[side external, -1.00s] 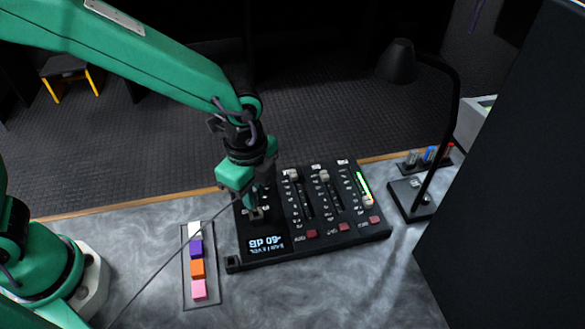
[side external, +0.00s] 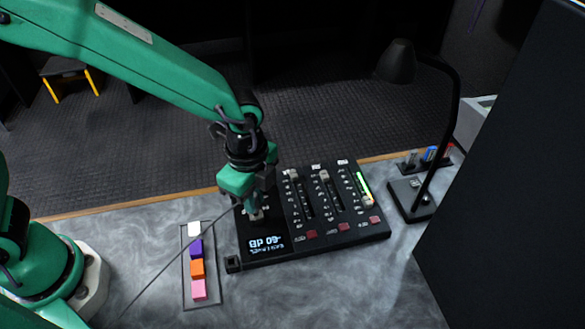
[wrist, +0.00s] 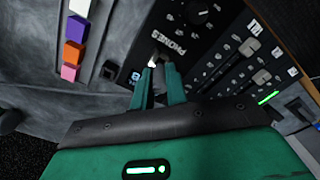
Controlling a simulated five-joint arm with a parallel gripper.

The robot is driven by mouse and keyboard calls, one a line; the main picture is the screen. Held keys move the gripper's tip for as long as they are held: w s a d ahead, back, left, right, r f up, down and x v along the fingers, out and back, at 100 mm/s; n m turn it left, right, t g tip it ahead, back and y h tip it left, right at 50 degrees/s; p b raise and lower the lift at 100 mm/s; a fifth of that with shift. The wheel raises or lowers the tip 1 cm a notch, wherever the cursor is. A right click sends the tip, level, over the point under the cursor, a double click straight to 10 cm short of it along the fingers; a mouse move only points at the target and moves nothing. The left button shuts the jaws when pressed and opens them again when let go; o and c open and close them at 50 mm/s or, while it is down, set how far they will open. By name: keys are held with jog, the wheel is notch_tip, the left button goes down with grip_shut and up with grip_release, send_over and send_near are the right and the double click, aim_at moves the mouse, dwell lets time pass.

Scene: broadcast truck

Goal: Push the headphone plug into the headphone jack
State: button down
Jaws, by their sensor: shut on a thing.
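My gripper (side external: 258,212) is over the left part of the black mixer (side external: 300,244) in the side view. It is shut on the headphone plug, which is mostly hidden by the fingers. A bright silvery tip of the plug (wrist: 154,62) shows between the fingertips (wrist: 157,72) in the wrist view, beside the PHONES lettering. A thin grey cable (side external: 165,272) runs from the gripper down to the lower left. I cannot make out the headphone jack's opening, nor whether the plug tip touches the panel.
A small black block (side external: 232,263) sits at the mixer's front left corner. A tray (side external: 188,301) of coloured cubes stands left of the mixer. Faders (side external: 324,176) rise from the panel to the right. A black lamp (side external: 452,110) stands beyond them.

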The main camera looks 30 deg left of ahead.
jog(key=shift+f, duration=0.9)
jog(key=c, duration=1.3)
grip_release()
jog(key=shift+r, duration=0.1)
jog(key=shift+r, duration=3.8)
jog(key=shift+a+r, duration=0.2)
jog(key=shift+a, duration=0.05)
jog(key=s+a+r+n+t, duration=0.2)
jog(key=s+a+r+n, duration=0.1)
jog(key=a+n, duration=0.3)
jog(key=s+a+r+n+t, duration=0.1)
jog(key=s+a+r+n, duration=0.2)
jog(key=a+n, duration=0.3)
jog(key=s+a+r+n+t, duration=0.2)
jog(key=a+r+n, duration=0.3)
jog(key=a, duration=0.5)
jog(key=shift+s+a+n+t, duration=0.15)
jog(key=shift+s+n+t, duration=0.15)
jog(key=shift+s+n, duration=0.35)
